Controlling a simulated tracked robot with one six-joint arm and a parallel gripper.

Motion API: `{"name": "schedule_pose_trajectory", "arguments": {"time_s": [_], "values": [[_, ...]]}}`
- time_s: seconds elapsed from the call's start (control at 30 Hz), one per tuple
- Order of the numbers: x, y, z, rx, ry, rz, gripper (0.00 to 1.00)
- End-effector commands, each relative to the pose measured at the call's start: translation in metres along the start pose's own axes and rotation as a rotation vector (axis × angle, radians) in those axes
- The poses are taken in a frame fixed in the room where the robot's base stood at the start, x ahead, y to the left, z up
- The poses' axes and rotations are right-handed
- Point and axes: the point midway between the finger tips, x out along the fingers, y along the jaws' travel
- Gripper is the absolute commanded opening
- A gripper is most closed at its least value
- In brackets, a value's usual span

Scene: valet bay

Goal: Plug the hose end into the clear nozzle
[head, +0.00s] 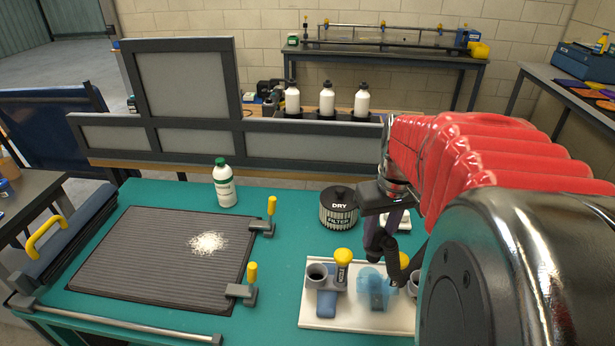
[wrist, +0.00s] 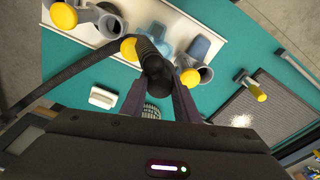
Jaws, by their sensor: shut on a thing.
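My gripper (head: 384,224) is over the back part of a white tray (head: 312,322). In the wrist view my gripper (wrist: 160,88) is shut on the black hose end (wrist: 155,65). In the head view the dark hose end (head: 374,243) hangs below the fingers, above and behind the clear nozzle (head: 372,284), a pale blue see-through piece. The clear nozzle also shows in the wrist view (wrist: 163,36), partly covered by the hose. The hose end appears apart from it, though the exact gap cannot be told.
A blue nozzle (head: 326,303) with a grey socket (head: 318,272) and a yellow knob (head: 342,255) sit left on the tray. A filter can (head: 339,207) stands behind. A white bottle (head: 225,185) and ribbed mat (head: 150,255) are left. My arm hides the tray's right side.

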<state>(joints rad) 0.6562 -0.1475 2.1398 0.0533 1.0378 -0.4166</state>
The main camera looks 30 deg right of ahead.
Motion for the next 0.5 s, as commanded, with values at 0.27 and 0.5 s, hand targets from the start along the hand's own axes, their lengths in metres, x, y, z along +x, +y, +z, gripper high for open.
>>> {"name": "schedule_pose_trajectory", "arguments": {"time_s": [0.27,0.5], "values": [[0.024,-0.001,0.003,-0.001,-0.002,-0.001,0.10],[0.043,-0.001,0.005,-0.001,-0.002,-0.001,0.10]]}}
